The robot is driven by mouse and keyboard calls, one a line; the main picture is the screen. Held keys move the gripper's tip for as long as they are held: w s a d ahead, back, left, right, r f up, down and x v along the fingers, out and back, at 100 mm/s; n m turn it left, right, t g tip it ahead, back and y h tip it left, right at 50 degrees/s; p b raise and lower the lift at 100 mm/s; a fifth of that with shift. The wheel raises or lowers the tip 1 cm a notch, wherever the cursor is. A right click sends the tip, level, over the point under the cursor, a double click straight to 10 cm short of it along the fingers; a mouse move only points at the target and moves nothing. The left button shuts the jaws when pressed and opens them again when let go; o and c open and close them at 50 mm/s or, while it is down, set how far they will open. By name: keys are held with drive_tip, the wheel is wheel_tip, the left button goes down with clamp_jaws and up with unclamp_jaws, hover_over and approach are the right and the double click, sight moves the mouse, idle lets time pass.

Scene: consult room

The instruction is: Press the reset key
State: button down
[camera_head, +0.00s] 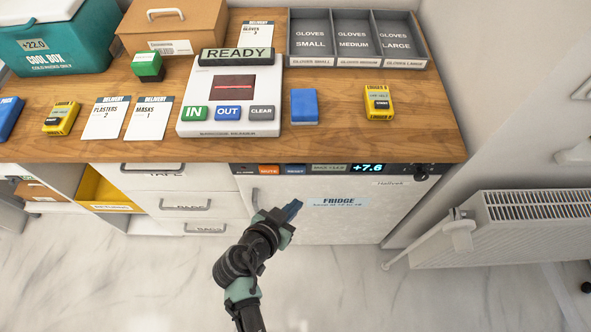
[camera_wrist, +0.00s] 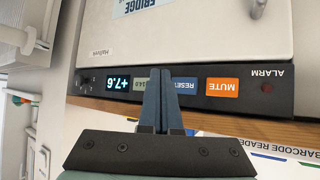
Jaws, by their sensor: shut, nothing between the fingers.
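The reset key (camera_head: 292,170) is a blue key on the fridge's dark control strip under the counter edge, just right of the orange mute key (camera_head: 268,170). In the wrist view the strip appears upside down, with the blue reset key (camera_wrist: 186,86) between the mute key (camera_wrist: 222,87) and my fingers. My gripper (camera_head: 294,207) is shut and empty, in front of the fridge door and below the strip in the head view. In the wrist view my fingertips (camera_wrist: 160,72) overlap the strip beside the reset key, hiding the strip behind them. I cannot tell the remaining distance.
The strip also has a grey min/max key (camera_head: 329,168) and a +7.6 display (camera_head: 367,168). The wooden counter (camera_head: 340,140) overhangs just above, bearing a barcode reader (camera_head: 229,128). A radiator (camera_head: 530,225) stands at the right. The floor in front is clear.

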sight(299, 173)
drive_tip(key=shift+w+b, duration=1.05)
drive_tip(key=shift+w, duration=1.9)
drive_tip(key=shift+w, duration=0.1)
drive_tip(key=shift+w+b, duration=0.3)
drive_tip(key=shift+b, duration=0.05)
drive_tip(key=shift+w+b, duration=0.4)
drive_tip(key=shift+w, duration=0.15)
idle(0.5)
drive_tip(key=shift+s+p, duration=0.3)
drive_tip(key=shift+s, duration=0.65)
